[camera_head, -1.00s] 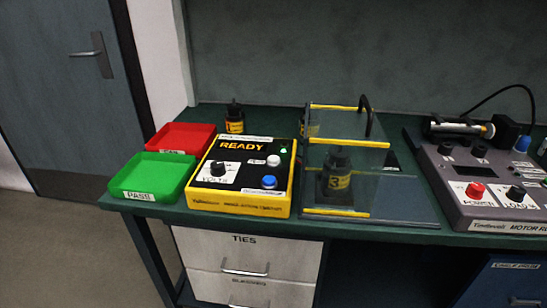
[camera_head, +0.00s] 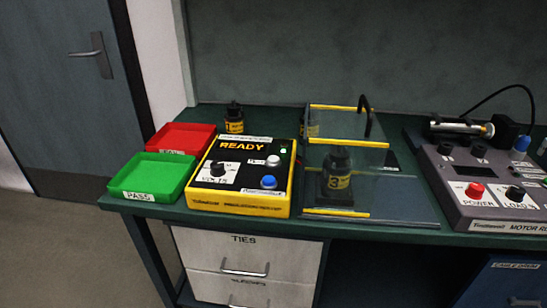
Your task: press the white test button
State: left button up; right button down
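The white test button (camera_head: 273,160) sits on the dark top of a yellow tester box (camera_head: 240,209). The box's display (camera_head: 245,146) reads READY, and a small green light (camera_head: 283,150) glows at its upper right. A blue button (camera_head: 269,182) sits below the white one, and a black knob (camera_head: 217,169) on a white dial plate is to the left. Neither of my grippers is in view.
A clear guard with yellow edges (camera_head: 347,143) stands right of the box, around a black pump marked 3 (camera_head: 337,175). Another black pump (camera_head: 234,118) stands behind the box. Green (camera_head: 151,178) and red (camera_head: 181,138) trays are left. A grey motor rig (camera_head: 484,200) is right.

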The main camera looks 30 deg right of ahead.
aim_at(274, 160)
jog(key=u, duration=0.5)
jog(key=k, duration=1.25)
jog(key=u, duration=0.85)
jog(key=i, duration=1.55)
jog(key=z, duration=1.3)
jog(key=i, duration=0.65)
jog(key=z, duration=0.75)
